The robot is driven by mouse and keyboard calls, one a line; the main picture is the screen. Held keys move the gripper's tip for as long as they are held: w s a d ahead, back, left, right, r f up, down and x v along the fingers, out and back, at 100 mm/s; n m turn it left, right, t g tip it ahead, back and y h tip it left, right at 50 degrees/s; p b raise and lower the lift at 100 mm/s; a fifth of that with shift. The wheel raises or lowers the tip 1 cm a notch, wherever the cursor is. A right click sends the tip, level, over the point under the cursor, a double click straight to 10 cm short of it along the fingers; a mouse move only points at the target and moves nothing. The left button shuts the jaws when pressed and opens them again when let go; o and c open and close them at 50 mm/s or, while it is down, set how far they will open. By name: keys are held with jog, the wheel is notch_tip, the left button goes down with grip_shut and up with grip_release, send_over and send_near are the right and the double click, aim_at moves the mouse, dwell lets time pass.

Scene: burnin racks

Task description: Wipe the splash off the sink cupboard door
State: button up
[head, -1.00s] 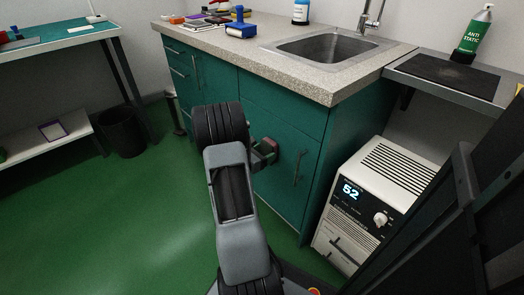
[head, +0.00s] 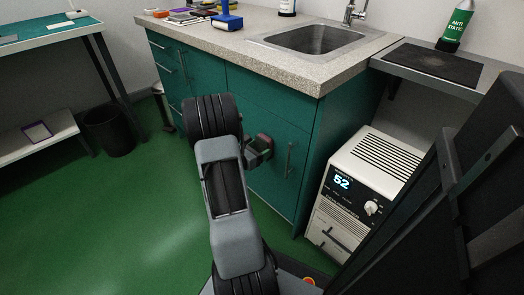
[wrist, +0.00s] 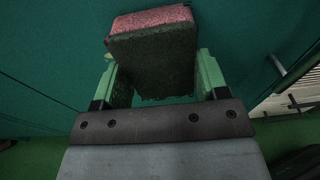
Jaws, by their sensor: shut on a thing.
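My gripper (wrist: 157,85) is shut on a sponge (wrist: 155,60) with a pinkish-red layer and a dark scouring layer. In the head view the sponge (head: 264,144) shows small at the end of my arm, at the front of the teal sink cupboard door (head: 262,116). The sponge is close to the door; I cannot tell whether it touches. The door's vertical handle (head: 289,160) is just right of the sponge. No splash can be made out; my arm and the sponge hide part of the door.
The sink (head: 315,38) is set in the speckled worktop (head: 235,42) above. A white unit reading 52 (head: 358,190) stands right of the cupboard. A dark bin (head: 109,131) stands at the left. Green floor is clear at front left.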

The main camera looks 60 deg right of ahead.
jog(key=w+d, duration=0.2)
jog(key=w, duration=0.3)
jog(key=shift+w+r, duration=0.15)
jog(key=shift+w, duration=0.2)
jog(key=shift+d, duration=0.1)
dwell(0.4)
jog(key=v, duration=0.6)
jog(key=shift+f+p, duration=0.3)
jog(key=shift+f, duration=0.2)
jog(key=shift+f+v, duration=0.2)
jog(key=shift+v, duration=1.35)
jog(key=shift+s, duration=0.15)
